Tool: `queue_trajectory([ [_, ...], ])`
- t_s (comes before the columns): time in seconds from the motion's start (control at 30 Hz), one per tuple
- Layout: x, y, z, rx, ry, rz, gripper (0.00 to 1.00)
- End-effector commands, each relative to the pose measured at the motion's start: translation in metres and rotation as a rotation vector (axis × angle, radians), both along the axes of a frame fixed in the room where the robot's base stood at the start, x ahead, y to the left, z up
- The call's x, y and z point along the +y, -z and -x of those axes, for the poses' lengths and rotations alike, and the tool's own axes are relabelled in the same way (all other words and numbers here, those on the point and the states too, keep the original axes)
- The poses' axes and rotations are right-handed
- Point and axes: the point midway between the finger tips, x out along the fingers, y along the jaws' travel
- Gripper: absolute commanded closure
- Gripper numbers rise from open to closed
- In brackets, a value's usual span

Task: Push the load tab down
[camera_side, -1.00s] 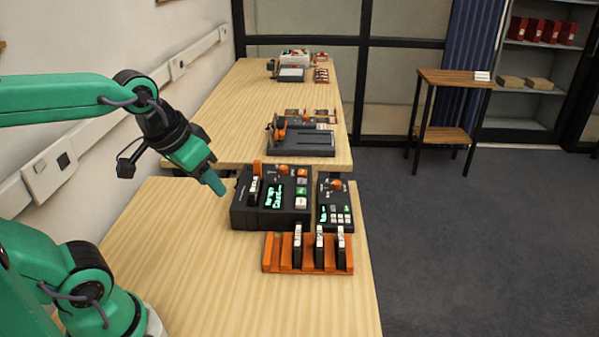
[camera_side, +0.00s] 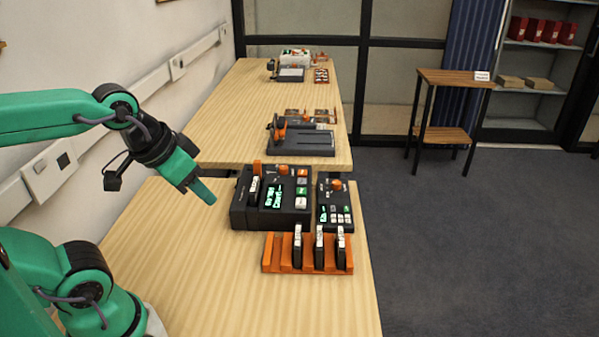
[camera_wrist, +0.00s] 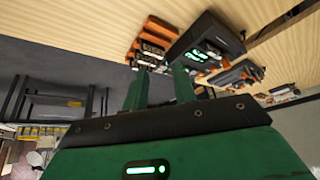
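A dark machine (camera_side: 240,216) with a green lit display stands on the near wooden table. An upright orange tab (camera_side: 257,167), which may be the load tab, rises at its back left. A dark, pale-topped cartridge (camera_side: 254,188) stands upright in the machine just in front of that tab. My gripper (camera_side: 208,197) is in the air left of the machine, pointing down and right, apart from it. In the wrist view my gripper (camera_wrist: 158,74) shows two separated green fingers with nothing between them. The machine (camera_wrist: 207,36) lies beyond the fingertips there; the orange tab cannot be made out surely.
An orange rack (camera_side: 276,267) with 3 upright cartridges stands in front of the machine. A smaller dark keypad unit (camera_side: 325,222) with an orange knob is at its right. Another dark device (camera_side: 300,144) sits on the table behind. The near table's left part (camera_side: 180,250) is clear.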

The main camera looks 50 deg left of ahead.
Motion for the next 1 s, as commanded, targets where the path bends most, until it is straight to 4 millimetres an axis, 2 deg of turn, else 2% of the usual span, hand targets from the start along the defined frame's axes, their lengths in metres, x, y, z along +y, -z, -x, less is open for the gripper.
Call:
queue_trajectory([
  [0.03, 0.0, 0.0, 0.0, 0.001, -0.001, 0.0, 0.83],
  [0.1, 0.0, -0.001, -0.001, 0.002, -0.004, 0.001, 0.97],
  [0.13, 0.001, -0.002, -0.002, 0.003, -0.006, 0.001, 1.0],
  [0.47, 0.009, -0.021, -0.024, 0.044, -0.065, 0.016, 1.0],
  [1.0, 0.043, -0.06, -0.095, 0.163, -0.253, 0.063, 1.0],
])
